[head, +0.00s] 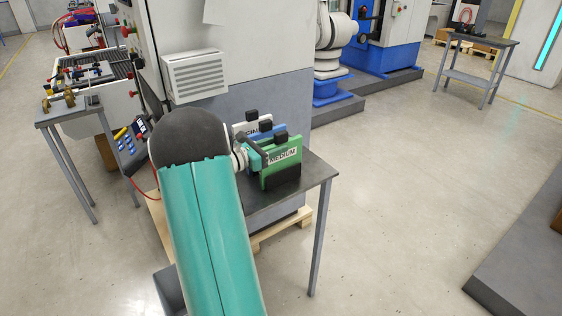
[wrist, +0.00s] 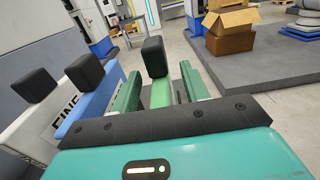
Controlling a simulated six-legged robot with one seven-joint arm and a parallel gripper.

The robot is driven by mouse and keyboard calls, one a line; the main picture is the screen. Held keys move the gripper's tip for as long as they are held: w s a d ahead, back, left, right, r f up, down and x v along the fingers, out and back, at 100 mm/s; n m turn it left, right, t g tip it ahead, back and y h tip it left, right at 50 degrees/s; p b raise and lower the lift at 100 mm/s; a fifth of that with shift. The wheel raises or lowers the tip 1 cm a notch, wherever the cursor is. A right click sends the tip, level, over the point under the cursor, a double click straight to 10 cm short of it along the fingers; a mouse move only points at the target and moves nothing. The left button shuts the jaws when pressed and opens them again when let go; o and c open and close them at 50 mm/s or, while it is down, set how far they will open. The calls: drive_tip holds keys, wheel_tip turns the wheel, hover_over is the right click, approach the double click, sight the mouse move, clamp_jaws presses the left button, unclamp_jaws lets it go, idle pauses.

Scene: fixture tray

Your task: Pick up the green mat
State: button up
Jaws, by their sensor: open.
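The green item is an upright green plate labelled MEDIUM (head: 288,149) with a black knob on top, standing on a small grey table. In the wrist view its green top edge (wrist: 162,94) and black knob (wrist: 154,56) show. My gripper (wrist: 160,75) is open, with one green finger on each side of the plate's top; the gap to each finger is small, and contact cannot be told. In the head view my gripper (head: 257,156) is beside the plate's upper left, partly hidden by my arm.
A blue plate (wrist: 90,100) and a white plate (wrist: 40,130) labelled FINE, both with black knobs, stand close to the left. The grey table (head: 315,172) abuts a machine cabinet (head: 285,105).

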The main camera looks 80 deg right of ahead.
drive_tip(key=shift+c, duration=0.4)
clamp_jaws()
drive_tip(key=shift+r, duration=0.1)
